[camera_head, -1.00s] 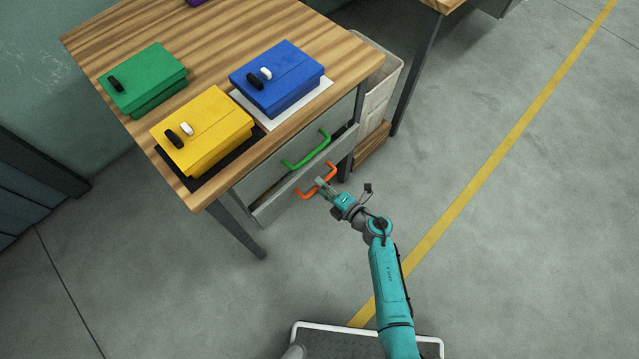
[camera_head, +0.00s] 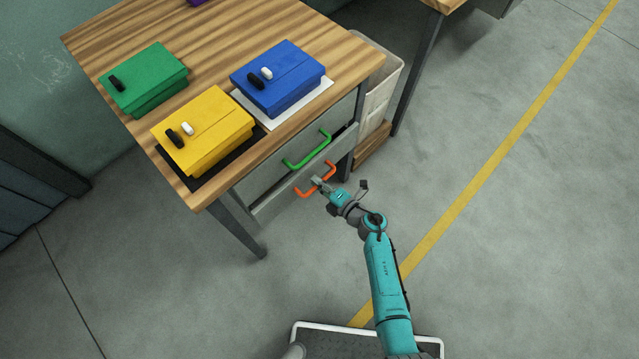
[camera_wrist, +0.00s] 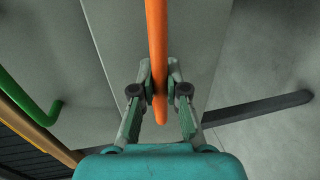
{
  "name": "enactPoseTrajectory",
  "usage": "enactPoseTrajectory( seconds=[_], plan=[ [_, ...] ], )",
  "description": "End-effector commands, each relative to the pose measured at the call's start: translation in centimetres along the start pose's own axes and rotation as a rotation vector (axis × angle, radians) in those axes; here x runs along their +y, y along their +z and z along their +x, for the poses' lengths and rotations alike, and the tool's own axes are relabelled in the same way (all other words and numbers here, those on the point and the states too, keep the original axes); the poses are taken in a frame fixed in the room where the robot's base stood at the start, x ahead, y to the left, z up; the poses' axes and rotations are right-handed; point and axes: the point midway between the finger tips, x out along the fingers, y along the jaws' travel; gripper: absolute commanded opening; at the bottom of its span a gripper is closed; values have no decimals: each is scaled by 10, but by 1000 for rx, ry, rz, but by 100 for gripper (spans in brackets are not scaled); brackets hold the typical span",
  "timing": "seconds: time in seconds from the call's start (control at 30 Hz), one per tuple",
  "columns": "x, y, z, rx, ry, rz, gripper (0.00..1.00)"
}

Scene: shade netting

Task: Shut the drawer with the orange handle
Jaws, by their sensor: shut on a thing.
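The orange handle (camera_head: 302,192) is on the lower drawer (camera_head: 270,206) under the wooden table. This drawer front stands slightly out from the upper drawer front (camera_head: 265,180), which has a green handle (camera_head: 307,152). The inside of the drawer is not visible.
The table (camera_head: 110,45) carries a green box (camera_head: 145,75), a yellow box (camera_head: 205,125) and a blue box (camera_head: 280,75). The floor (camera_head: 520,230) to the right is clear.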

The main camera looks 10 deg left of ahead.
Motion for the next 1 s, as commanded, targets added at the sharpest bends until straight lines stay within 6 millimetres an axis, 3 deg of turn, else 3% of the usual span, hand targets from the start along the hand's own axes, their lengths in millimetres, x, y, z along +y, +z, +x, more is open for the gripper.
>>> enactPoseTrajectory(
  seconds=[0.2,0.5,0.53,0.6,1.0],
  plan=[
    [6,-1,28,2,-1,-2,0],
    [8,0,32,0,0,-2,0],
    [8,0,32,0,0,-2,20],
    [8,0,32,0,0,-2,38],
    [6,0,26,0,-1,0,39]
  ],
)
